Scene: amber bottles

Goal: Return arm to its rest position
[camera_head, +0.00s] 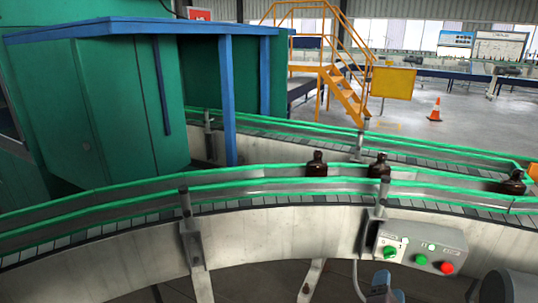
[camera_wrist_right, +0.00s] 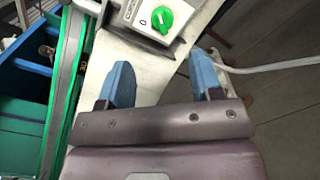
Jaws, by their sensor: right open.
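My right gripper (camera_head: 386,287) shows at the bottom of the head view, below the control box. In the right wrist view its two blue fingers (camera_wrist_right: 160,82) are spread apart with nothing between them. The grey control box (camera_head: 408,259) has a green knob (camera_head: 390,252), green buttons and a red button (camera_head: 447,268). The wrist view also shows the box's green knob (camera_wrist_right: 162,19), just beyond the fingers and apart from them. Brown bottles (camera_head: 317,164) (camera_head: 379,166) (camera_head: 513,183) stand on the conveyor. My left gripper is not in view.
The curved conveyor (camera_head: 275,224) with green guide rails (camera_head: 262,183) crosses the front. A large green machine (camera_head: 115,100) with blue posts stands at the left. Yellow stairs (camera_head: 345,90) and an orange cone (camera_head: 435,110) are farther back, with open floor around the cone.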

